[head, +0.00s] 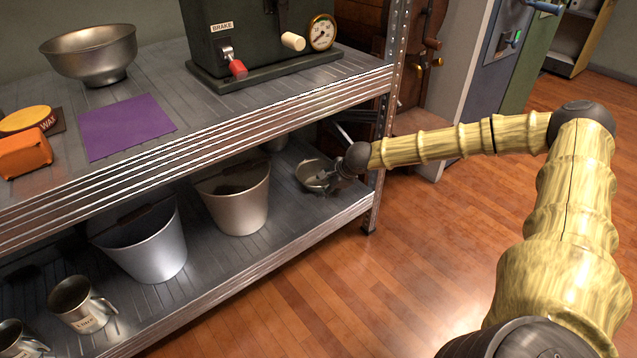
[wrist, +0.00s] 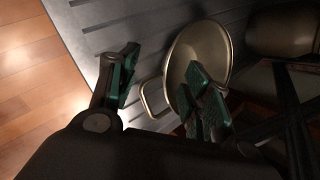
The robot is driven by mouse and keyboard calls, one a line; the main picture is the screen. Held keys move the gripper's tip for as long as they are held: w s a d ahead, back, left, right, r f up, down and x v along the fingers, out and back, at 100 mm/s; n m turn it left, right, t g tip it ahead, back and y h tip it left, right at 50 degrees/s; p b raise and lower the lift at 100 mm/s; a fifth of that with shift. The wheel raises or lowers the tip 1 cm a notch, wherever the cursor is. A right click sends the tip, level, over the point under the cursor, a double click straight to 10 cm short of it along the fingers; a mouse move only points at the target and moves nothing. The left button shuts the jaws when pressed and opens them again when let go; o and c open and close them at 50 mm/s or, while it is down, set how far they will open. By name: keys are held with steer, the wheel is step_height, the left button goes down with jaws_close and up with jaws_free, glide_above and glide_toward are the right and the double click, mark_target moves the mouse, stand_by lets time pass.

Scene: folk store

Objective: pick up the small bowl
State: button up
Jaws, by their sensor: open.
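A small round metal bowl (head: 309,172) sits on the lower shelf near its right end. It also shows in the wrist view (wrist: 208,45), where a loop handle sticks out from its rim toward the left finger. My gripper (head: 335,180) is at the bowl's right side in the head view and partly covers it. In the wrist view my gripper (wrist: 160,72) is open, with the left finger outside the bowl and the right finger in front of its opening. The handle lies between the fingers. I cannot tell whether either finger touches the bowl.
Two metal buckets (head: 240,204) (head: 150,252) and labelled metal mugs (head: 78,303) share the lower shelf (head: 205,262). A larger metal bowl (head: 90,58) stands on the upper shelf. A shelf post (head: 382,150) rises close to my gripper. The wooden floor (head: 400,290) in front is clear.

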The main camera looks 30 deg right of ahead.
steer(key=shift+b+x, duration=1.55)
steer(key=shift+x, duration=0.8)
steer(key=shift+w+r, duration=0.2)
steer(key=shift+a, duration=0.1)
jaws_close()
